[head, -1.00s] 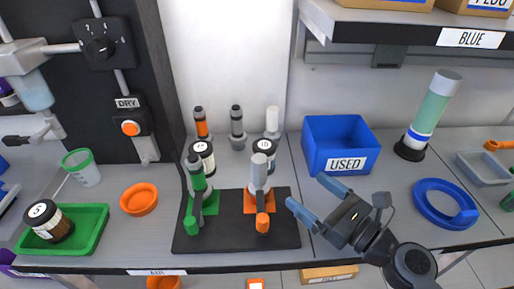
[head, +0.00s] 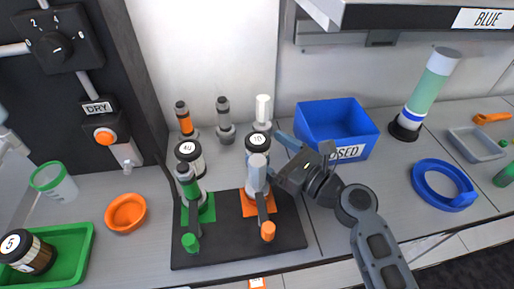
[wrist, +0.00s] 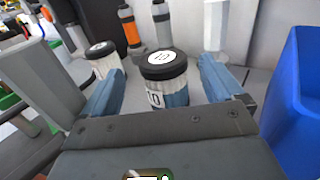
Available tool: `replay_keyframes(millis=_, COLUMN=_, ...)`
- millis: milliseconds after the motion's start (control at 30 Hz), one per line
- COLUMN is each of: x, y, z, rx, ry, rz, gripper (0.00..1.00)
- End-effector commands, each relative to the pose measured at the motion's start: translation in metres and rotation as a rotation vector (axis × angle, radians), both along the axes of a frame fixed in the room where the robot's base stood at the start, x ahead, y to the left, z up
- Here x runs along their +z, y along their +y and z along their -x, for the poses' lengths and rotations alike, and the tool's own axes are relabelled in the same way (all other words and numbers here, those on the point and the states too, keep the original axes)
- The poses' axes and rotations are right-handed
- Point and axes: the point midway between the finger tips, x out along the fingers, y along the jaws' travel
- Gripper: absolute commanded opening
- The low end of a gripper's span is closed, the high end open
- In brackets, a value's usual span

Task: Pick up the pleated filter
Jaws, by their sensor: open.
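A black-capped cartridge marked 10 (head: 257,141), with a pale ribbed body that looks like the pleated filter, stands upright at the back of the bench. In the wrist view the cartridge (wrist: 164,82) appears between the two blue fingers, with its lower body bluish. My gripper (head: 272,160) is open and empty, just right of the cartridge in the head view; its open fingers also show in the wrist view (wrist: 160,88). A similar cartridge marked 40 (head: 188,152) stands to the left. In the head view the cartridge's lower body is hidden behind a grey valve piece.
A blue USED bin (head: 335,118) stands close right of my gripper. A black mat (head: 228,240) holds green and orange-handled valves in front. Orange-, grey- and white-topped bottles (head: 224,120) stand behind. A cartridge marked 5 (head: 28,250) lies in a green tray (head: 75,245).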

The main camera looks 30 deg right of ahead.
Motion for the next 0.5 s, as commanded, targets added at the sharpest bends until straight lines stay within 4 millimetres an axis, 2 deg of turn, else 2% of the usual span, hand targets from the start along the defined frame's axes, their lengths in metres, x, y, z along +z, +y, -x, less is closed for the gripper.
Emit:
replay_keyframes(millis=267, x=0.0, y=0.006, z=-0.02, rx=0.0, ry=0.0, rz=0.0, gripper=0.94)
replay_keyframes(millis=500, x=-0.001, y=0.016, z=-0.053, rx=0.0, ry=-0.001, rz=0.0, gripper=0.94)
